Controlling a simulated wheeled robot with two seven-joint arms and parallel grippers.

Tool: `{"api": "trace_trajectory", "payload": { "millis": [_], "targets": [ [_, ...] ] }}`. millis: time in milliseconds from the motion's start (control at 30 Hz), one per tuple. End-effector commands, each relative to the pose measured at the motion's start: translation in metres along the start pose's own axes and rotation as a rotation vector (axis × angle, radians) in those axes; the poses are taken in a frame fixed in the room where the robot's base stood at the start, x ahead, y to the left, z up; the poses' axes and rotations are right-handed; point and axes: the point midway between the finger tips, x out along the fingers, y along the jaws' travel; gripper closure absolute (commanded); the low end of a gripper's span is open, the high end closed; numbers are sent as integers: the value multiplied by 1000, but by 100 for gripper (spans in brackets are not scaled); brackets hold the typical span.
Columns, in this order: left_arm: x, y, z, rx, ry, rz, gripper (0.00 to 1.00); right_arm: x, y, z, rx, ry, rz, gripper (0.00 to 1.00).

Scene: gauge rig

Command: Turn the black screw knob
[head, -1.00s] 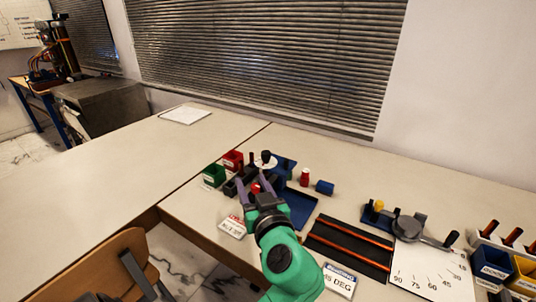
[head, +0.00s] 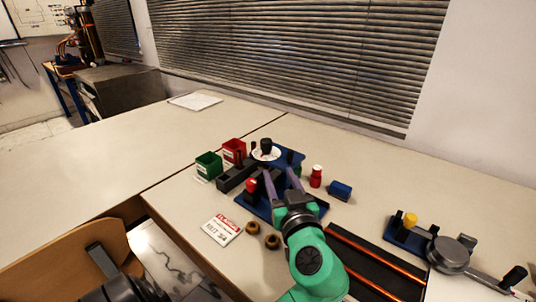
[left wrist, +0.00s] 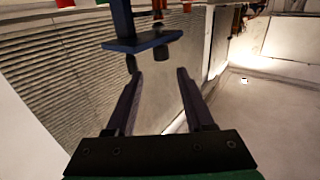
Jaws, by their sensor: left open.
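A black knob (head: 266,145) stands on a white disc (head: 267,155) at the back of the blue-based rig (head: 312,203). My left gripper (head: 280,172) is open over the rig, its two purple-grey fingers in front of and to the right of the knob, apart from it. In the left wrist view the open fingers (left wrist: 157,75) have nothing between them. A blue plate (left wrist: 143,43) and dark knob-like parts show beyond them there; I cannot tell which is the black knob. My right gripper is not in view.
A red knob (head: 251,185) is left of my fingers. Green (head: 208,165) and red (head: 234,150) bins stand left of the rig. A red bottle (head: 316,177) and blue block (head: 340,190) stand right. A label card (head: 222,230) and two brown knobs (head: 263,235) lie in front.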

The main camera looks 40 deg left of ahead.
Motion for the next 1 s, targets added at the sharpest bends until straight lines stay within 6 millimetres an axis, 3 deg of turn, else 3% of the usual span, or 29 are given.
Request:
{"api": "trace_trajectory", "payload": {
  "millis": [167, 500, 667, 900, 933, 1000],
  "targets": [
    [33, 0, -7, 3, 5, -2, 47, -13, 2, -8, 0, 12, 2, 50],
    [121, -1, -6, 2, 2, -2, 47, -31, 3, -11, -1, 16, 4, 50],
    [139, -1, -3, 0, 1, -1, 47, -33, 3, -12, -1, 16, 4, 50],
    [142, -1, -2, -1, 0, -1, 47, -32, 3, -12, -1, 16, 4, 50],
    [142, -1, -2, -1, 0, -1, 51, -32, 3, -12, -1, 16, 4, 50],
    [141, -1, -2, -1, 0, -1, 78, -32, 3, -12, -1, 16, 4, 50]
  ]
}}
